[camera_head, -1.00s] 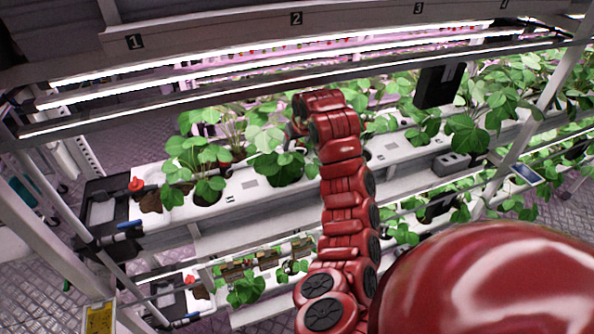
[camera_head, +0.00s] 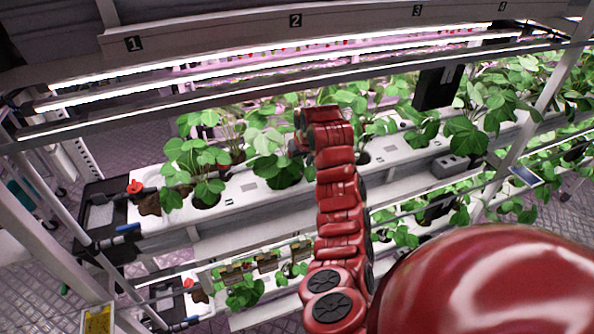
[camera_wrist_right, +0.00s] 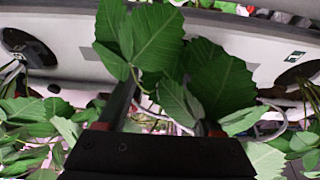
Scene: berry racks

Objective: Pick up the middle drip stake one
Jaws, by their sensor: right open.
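My right arm, red and jointed, reaches up over the upper white planting gutter (camera_head: 245,190) in the head view. Its gripper there is mostly hidden by the arm and leaves. In the right wrist view my right gripper (camera_wrist_right: 166,108) is open, its dark fingers pointing in among large green leaves (camera_wrist_right: 152,40). The leaves cover part of the fingers and the space between them. I cannot make out a drip stake in either view; the leaves may hide it. My left gripper is not in view.
Strawberry plants (camera_head: 275,165) stand in round holes along the gutter. A thin pale tube (camera_wrist_right: 277,128) curves beside the right finger. Bright light bars (camera_head: 190,80) run above the plants. A lower gutter (camera_head: 255,315) lies below. A black box (camera_head: 437,86) hangs at the right.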

